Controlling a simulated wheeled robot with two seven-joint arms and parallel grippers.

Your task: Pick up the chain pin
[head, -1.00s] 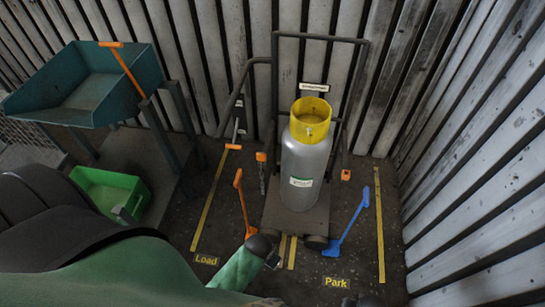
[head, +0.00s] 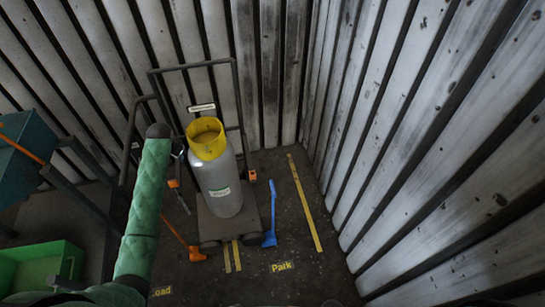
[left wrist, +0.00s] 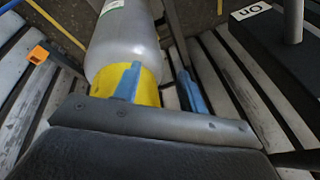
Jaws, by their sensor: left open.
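I cannot clearly make out the chain pin. A small orange item with a dark lower part (head: 174,184) shows left of the grey cylinder (head: 218,185), and a small orange block (head: 252,175) lies on its right; I cannot tell whether either is the pin. The cylinder has a yellow collar (head: 206,138) and stands upright on a trolley. My left gripper (head: 178,153) is near the collar's left side, partly hidden by my green-sleeved arm. In the left wrist view its two blue fingers are apart and empty (left wrist: 160,88), with the yellow collar (left wrist: 150,90) behind them. My right gripper is out of view.
The trolley's dark tube frame (head: 240,95) rises behind the cylinder. An orange-handled tool (head: 182,237) and a blue one (head: 271,215) are near its base. A green bin (head: 40,262) is at lower left. Corrugated walls close the back and right. Floor by the "Park" label (head: 282,267) is clear.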

